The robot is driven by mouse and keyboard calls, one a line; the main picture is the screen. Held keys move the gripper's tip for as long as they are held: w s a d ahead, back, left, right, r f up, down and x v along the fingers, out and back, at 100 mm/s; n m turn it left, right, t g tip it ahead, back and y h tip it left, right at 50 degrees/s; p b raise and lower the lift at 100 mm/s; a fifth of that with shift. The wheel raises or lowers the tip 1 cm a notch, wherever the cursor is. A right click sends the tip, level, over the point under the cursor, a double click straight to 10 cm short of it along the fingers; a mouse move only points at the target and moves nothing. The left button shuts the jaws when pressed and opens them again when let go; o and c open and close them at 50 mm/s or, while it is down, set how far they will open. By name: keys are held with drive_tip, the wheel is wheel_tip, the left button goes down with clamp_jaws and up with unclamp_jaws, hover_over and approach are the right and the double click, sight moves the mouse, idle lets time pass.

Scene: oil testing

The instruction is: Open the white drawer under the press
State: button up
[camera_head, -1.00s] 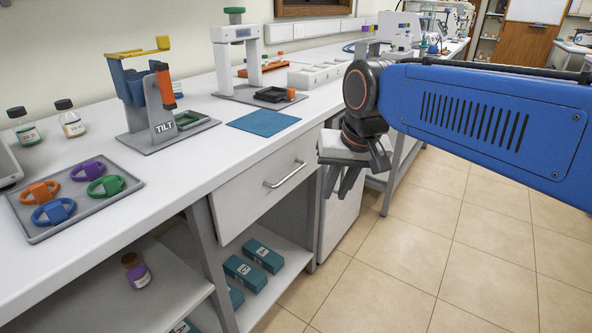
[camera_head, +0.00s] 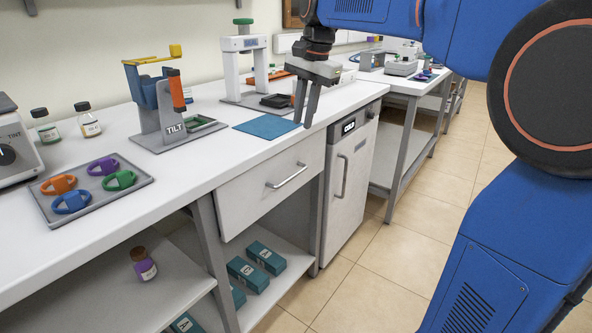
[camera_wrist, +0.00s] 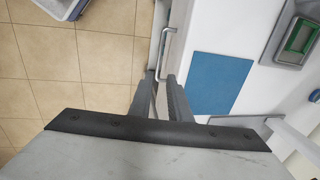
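The white drawer (camera_head: 262,193) is closed under the bench top, with a silver bar handle (camera_head: 288,176) on its front. The white press (camera_head: 246,62) with a green knob stands at the back of the bench above it. My gripper (camera_head: 304,123) points down near the bench's front edge, by the blue mat and above and right of the drawer handle. Its two fingers are apart with nothing between them. In the wrist view, the handle (camera_wrist: 167,47) lies just beyond the open fingers (camera_wrist: 161,75), not touching as far as I can tell.
The blue mat (camera_head: 268,127) lies on the bench beside the press. A TILT stand (camera_head: 165,120) and a tray of coloured rings (camera_head: 95,192) are to the left. A COLD cabinet (camera_head: 346,190) with an upright handle adjoins the drawer on the right. The floor in front is clear.

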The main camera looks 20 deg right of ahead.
sight(293, 175)
drive_tip(key=w+f, duration=0.1)
drive_tip(key=f, duration=0.4)
drive_tip(key=a+f, duration=0.1)
drive_tip(key=f, duration=0.5)
drive_tip(key=w+f, duration=0.1)
drive_tip(key=f, duration=0.5)
drive_tip(key=shift+w+a, duration=0.3)
drive_tip(key=shift+a, duration=0.1)
clamp_jaws()
